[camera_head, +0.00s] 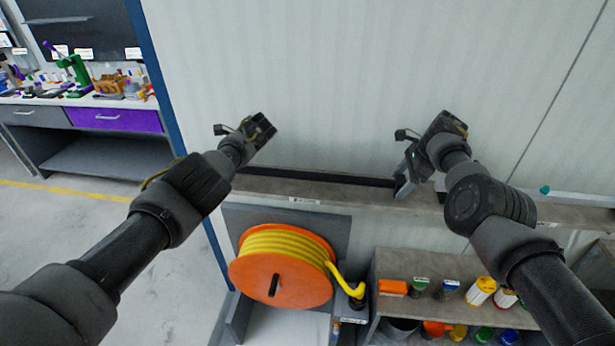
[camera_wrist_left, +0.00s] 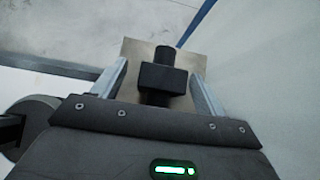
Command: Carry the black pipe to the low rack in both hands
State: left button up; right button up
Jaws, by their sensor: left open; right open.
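The black pipe (camera_head: 320,177) lies lengthwise on the narrow grey wall shelf (camera_head: 285,187) in the head view. My left gripper (camera_head: 259,129) is above the shelf near the pipe's left end; its fingers are hard to make out there. In the left wrist view its two fingers stand open on either side of a black round piece with a block (camera_wrist_left: 163,78), which looks like the pipe's end. My right gripper (camera_head: 407,178) is open, fingers pointing down at the pipe's right end, partly hiding it. Whether they touch it I cannot tell. Which unit is the low rack is unclear.
An orange reel with yellow hose (camera_head: 282,268) stands below the shelf. Right of it is a low shelf unit (camera_head: 455,266) with several coloured containers. A workbench (camera_head: 75,100) with tools is at far left. Open floor (camera_head: 60,220) lies at left; the pale wall (camera_head: 340,80) is behind.

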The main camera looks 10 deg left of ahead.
pick_arm(q)
jog(key=shift+a+f, duration=0.15)
jog(key=shift+f, duration=0.1)
pick_arm(e)
jog(key=shift+f, duration=0.4)
pick_arm(q)
jog(key=shift+w+a+f, duration=0.15)
jog(key=shift+w+f, duration=0.05)
pick_arm(e)
jog(key=shift+w+a+f, duration=0.1)
jog(key=shift+w+a, duration=0.1)
pick_arm(q)
jog(key=shift+s+r, duration=0.15)
jog(key=c, duration=0.4)
pick_arm(e)
jog(key=shift+s, duration=0.15)
jog(key=c, duration=0.4)
pick_arm(q)
grip_shut()
pick_arm(e)
jog(key=shift+d, duration=0.1)
grip_shut()
jog(key=shift+r, duration=0.2)
